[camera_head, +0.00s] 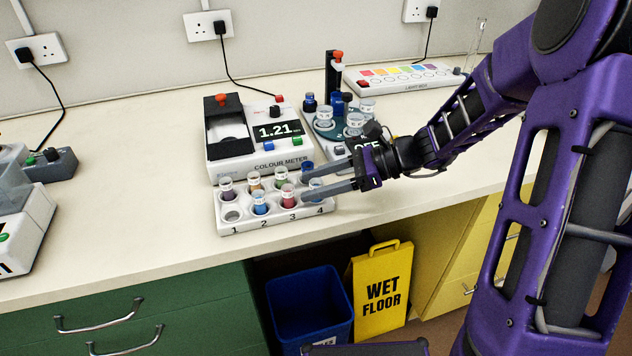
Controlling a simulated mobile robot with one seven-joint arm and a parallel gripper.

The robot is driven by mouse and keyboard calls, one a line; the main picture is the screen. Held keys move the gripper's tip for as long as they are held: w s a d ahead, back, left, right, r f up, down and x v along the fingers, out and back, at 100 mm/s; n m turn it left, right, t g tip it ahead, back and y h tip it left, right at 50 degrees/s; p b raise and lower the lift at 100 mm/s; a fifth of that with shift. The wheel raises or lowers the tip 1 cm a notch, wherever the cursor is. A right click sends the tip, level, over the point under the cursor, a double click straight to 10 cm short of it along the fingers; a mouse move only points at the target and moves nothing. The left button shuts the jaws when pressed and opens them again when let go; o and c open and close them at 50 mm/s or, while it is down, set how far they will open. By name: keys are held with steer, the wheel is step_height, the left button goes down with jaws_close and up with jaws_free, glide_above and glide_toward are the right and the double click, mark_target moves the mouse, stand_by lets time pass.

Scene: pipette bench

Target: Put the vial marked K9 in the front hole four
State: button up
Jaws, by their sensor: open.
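The white rack (275,222) stands near the bench's front edge, its front holes numbered 1 to 4. Front hole one (232,215) looks empty. A blue vial (260,203) is in front hole two and a red vial (288,198) in front hole three. A pale-blue vial (316,184) is at front hole four, between my fingers; I cannot tell how deep it sits. The back row holds several vials, including a purple one (227,189). The vial labels are too small to read, so I cannot pick out K9. My gripper (308,184) is open, reaching in from the right.
The colour meter (258,150), reading 1.21, stands just behind the rack. A round teal carousel with vials (335,130) is behind my gripper. A light box (400,78) is at the back. Bench space left of the rack is clear (130,170).

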steer(key=shift+r, duration=0.3)
steer(key=p+v, duration=0.2)
steer(key=v, duration=1)
